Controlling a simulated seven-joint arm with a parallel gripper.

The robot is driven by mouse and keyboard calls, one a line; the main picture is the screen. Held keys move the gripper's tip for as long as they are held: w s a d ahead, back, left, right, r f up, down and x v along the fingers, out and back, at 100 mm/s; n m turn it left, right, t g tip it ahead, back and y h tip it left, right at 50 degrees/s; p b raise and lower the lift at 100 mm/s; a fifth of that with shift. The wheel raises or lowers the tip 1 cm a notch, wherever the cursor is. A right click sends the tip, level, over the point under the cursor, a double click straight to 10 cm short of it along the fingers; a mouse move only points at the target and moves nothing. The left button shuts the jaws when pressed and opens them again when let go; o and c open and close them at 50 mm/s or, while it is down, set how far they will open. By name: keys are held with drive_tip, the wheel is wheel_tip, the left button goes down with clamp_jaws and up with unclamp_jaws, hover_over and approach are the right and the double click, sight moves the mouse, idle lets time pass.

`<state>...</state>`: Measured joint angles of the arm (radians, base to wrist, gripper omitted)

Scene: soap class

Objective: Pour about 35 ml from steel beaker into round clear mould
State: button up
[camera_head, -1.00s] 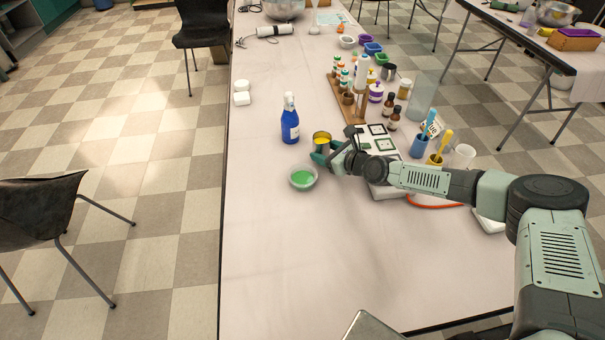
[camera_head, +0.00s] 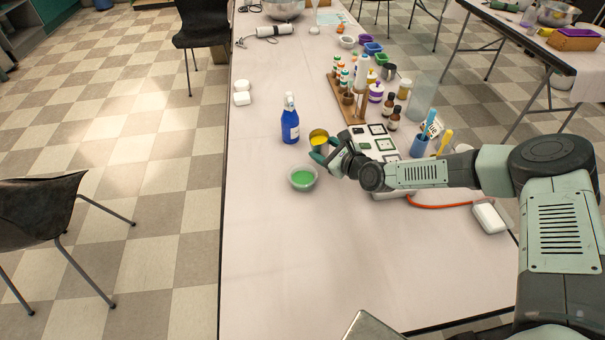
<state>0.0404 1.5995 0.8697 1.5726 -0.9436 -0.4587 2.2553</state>
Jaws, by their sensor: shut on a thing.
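The steel beaker (camera_head: 312,134) holds yellow liquid and stands out beyond my fingers. My gripper (camera_head: 322,153) is shut on the beaker, coming in from the right. The beaker is behind and slightly right of a small round clear mould (camera_head: 303,187) with green contents, which sits on the table. The beaker's rim is not over the mould. The beaker looks near upright; a slight tilt is hard to tell. I see no stream between the two. My fingers hide the beaker's lower part.
A blue bottle (camera_head: 290,124) stands close to the left of the beaker. A white panel with dark squares (camera_head: 377,141), brown bottles (camera_head: 393,118) and a blue cup (camera_head: 419,146) stand behind my arm. An orange cable runs to a white block (camera_head: 489,217). The table's front is clear.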

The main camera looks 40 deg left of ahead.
sight(318, 147)
drive_tip(key=s+r+n, duration=0.1)
drive_tip(key=s+r+n+t+y, duration=0.1)
drive_tip(key=r, duration=0.1)
drive_tip(key=shift+s+d+f+n+t, duration=0.1)
drive_tip(key=shift+s+n+t, duration=0.25)
drive_tip(key=shift+n, duration=0.25)
drive_tip(key=shift+s, duration=0.15)
drive_tip(key=shift+s+f+n+t+y, duration=0.1)
drive_tip(key=shift+n+t+y, duration=0.15)
drive_tip(key=shift+n+y, duration=0.25)
drive_tip(key=shift+f+n+t+y, duration=0.1)
drive_tip(key=shift+n+t+y, duration=0.2)
drive_tip(key=shift+n, duration=0.8)
idle(0.4)
drive_tip(key=shift+r+n+y, duration=0.25)
drive_tip(key=shift+n+y, duration=0.05)
drive_tip(key=shift+n, duration=0.2)
idle(0.4)
